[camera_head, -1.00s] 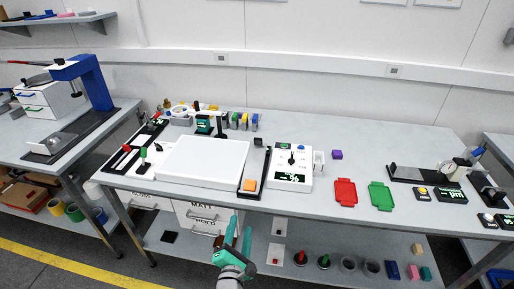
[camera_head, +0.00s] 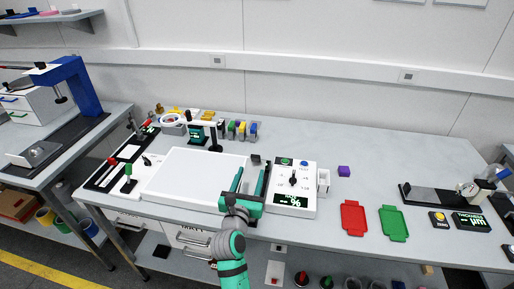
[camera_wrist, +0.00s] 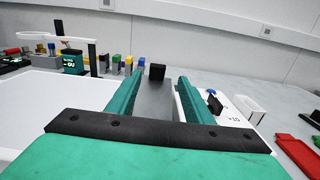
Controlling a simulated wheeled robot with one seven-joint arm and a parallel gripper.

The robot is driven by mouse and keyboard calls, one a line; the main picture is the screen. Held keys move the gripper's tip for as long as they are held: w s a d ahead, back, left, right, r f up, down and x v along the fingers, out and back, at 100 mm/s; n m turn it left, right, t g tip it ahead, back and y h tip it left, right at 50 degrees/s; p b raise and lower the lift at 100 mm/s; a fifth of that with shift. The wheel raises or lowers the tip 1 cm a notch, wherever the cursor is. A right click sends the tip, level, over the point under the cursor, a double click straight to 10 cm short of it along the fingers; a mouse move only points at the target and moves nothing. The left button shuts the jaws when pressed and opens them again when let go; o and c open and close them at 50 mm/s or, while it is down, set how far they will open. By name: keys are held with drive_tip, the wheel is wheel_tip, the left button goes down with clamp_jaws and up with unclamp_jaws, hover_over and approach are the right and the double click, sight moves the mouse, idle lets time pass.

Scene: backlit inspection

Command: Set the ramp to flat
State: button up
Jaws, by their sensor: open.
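No part is clearly labelled as the ramp, so I cannot tell which piece it is. A narrow dark strip lies between the white light panel (camera_head: 190,175) and the white control box (camera_head: 308,203), with a black block (camera_head: 256,159) at its far end. The block also shows in the wrist view (camera_wrist: 157,72), beyond my fingers. My gripper (camera_head: 251,170) is open and empty over the strip, its fingers pointing toward the block and apart from it. It hides most of the strip. The box has a black dial (camera_head: 293,178), a green and a blue button, and a lit display (camera_head: 291,200).
A small white holder (camera_head: 323,184) stands right of the box. A lamp arm (camera_head: 215,135) and several coloured blocks stand at the back. The middle back table is clear.

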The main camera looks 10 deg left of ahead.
sight(255, 156)
drive_tip(key=w, duration=1.1)
